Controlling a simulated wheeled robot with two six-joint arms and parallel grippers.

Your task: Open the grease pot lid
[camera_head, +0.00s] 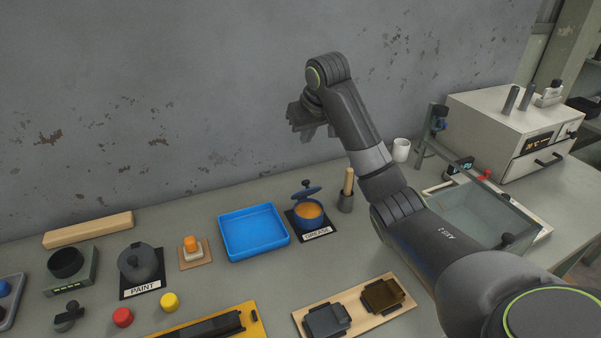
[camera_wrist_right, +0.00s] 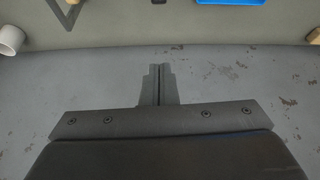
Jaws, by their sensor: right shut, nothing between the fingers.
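The grease pot (camera_head: 309,214) is a blue round pot with orange grease inside, on a dark mat labelled GREASE. Its blue lid (camera_head: 307,192) with a black knob stands tilted up at the back rim, so the pot's mouth is open to view. My right gripper (camera_head: 303,127) is above and behind the pot, near the wall, apart from the lid. In the right wrist view its fingers (camera_wrist_right: 159,84) are shut together with nothing between them. My left gripper is in neither view.
A blue tray (camera_head: 253,231) lies left of the pot. A brush in a dark holder (camera_head: 346,200) and a white cup (camera_head: 401,150) stand to the right. A paint pot (camera_head: 139,263) is further left. A wooden board (camera_head: 343,311) lies in front. My right arm crosses over the right side.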

